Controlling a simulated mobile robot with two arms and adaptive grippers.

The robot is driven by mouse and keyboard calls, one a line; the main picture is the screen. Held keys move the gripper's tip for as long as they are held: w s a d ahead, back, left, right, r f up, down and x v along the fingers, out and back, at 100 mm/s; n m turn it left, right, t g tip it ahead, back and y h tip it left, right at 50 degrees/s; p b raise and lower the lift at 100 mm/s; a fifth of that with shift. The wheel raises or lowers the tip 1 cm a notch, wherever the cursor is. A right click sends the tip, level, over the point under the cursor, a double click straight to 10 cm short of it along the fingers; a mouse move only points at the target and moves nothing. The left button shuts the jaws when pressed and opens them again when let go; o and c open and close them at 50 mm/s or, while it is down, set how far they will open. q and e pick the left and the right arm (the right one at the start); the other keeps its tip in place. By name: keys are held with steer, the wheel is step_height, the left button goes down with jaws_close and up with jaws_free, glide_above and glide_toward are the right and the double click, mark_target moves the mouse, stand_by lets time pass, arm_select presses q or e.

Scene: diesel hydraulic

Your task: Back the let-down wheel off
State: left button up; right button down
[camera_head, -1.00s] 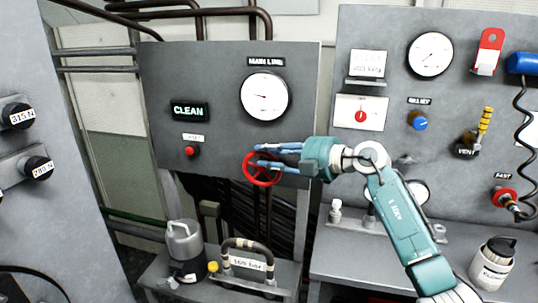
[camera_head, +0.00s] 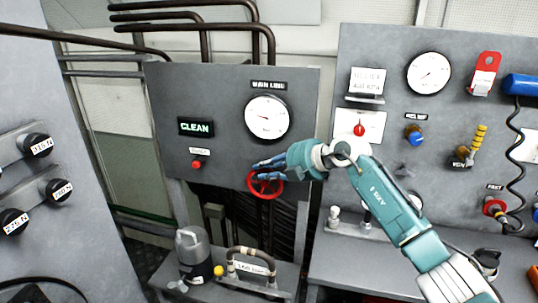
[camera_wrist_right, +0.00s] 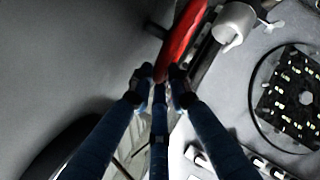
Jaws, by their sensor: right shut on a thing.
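The let-down wheel is a red handwheel (camera_head: 265,190) low on the left grey panel, below the main line gauge (camera_head: 267,118). My right gripper (camera_head: 266,170) reaches in from the right, its blue fingers at the wheel's upper rim. In the right wrist view the fingers (camera_wrist_right: 160,74) close on the edge of the red wheel (camera_wrist_right: 182,38). The fingers hide part of the rim. The gauge has a white face with a dark needle. My left gripper is in neither view.
A lit CLEAN sign (camera_head: 196,127) and a red button (camera_head: 197,164) sit left of the gauge. A grey canister (camera_head: 193,250) and a handled block (camera_head: 247,262) stand on the shelf below. The right panel carries a blue knob (camera_head: 413,132) and a yellow-handled valve (camera_head: 470,146).

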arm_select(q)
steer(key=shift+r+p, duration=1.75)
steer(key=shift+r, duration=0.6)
arm_select(e)
steer(key=shift+w+a+f+n+g+h, duration=0.15)
steer(key=shift+a+g+h, duration=0.25)
steer(key=shift+h, duration=0.35)
steer(key=shift+a+n+g+h, duration=0.15)
steer(key=shift+a+g+h, duration=0.25)
steer(key=shift+h, duration=0.35)
steer(key=shift+f, duration=0.1)
steer(key=c, duration=1.7)
jaws_free()
steer(key=shift+a, duration=0.1)
steer(key=shift+c, duration=0.2)
steer(key=v, duration=1.2)
steer(key=shift+o, duration=0.3)
steer(key=shift+a, duration=0.15)
